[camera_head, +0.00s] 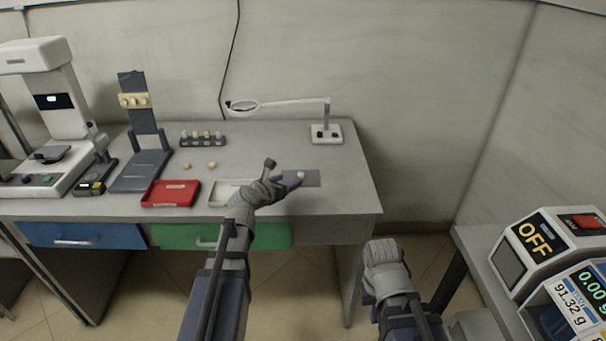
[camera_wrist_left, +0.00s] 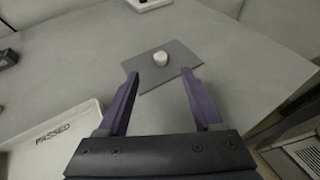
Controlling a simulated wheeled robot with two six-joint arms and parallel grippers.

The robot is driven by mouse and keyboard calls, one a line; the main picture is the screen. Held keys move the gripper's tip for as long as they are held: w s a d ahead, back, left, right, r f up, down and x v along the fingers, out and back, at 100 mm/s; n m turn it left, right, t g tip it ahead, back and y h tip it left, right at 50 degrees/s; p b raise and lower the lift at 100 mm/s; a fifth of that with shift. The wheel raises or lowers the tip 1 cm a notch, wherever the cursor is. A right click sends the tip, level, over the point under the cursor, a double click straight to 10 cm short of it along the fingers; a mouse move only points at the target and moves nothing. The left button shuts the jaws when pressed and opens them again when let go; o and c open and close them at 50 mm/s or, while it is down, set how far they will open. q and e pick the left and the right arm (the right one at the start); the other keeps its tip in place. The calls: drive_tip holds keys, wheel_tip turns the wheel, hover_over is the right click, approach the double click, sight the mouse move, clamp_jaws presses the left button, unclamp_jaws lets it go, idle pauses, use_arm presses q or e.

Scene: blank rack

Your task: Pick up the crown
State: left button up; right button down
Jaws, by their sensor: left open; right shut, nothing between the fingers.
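The crown is a small white piece (camera_wrist_left: 160,58) that stands on a dark grey mat (camera_wrist_left: 182,62) on the bench. It also shows in the head view (camera_head: 301,174), close to my left fingertips. My left gripper (camera_wrist_left: 160,74) is open, with purple fingers spread to either side below the crown in the wrist view. Nothing is between the fingers, and I cannot tell the exact height above the mat. My right gripper (camera_head: 384,252) is shut and empty, low in front of the bench's right end; its fingertips are not clearly visible.
A white tray marked PASSED (camera_wrist_left: 52,138) lies left of the mat, partly behind my left arm in the head view. A red tray (camera_head: 170,194), a rack of small pieces (camera_head: 203,139) and a magnifier lamp (camera_head: 326,132) stand on the bench. A scale display (camera_head: 578,300) is at right.

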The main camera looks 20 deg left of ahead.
sight(299, 175)
use_arm(q)
drive_tip(key=shift+b+x, duration=1.35)
drive_tip(key=shift+x, duration=2.6)
drive_tip(key=shift+r, duration=0.1)
drive_tip(key=shift+c, duration=0.2)
clamp_jaws()
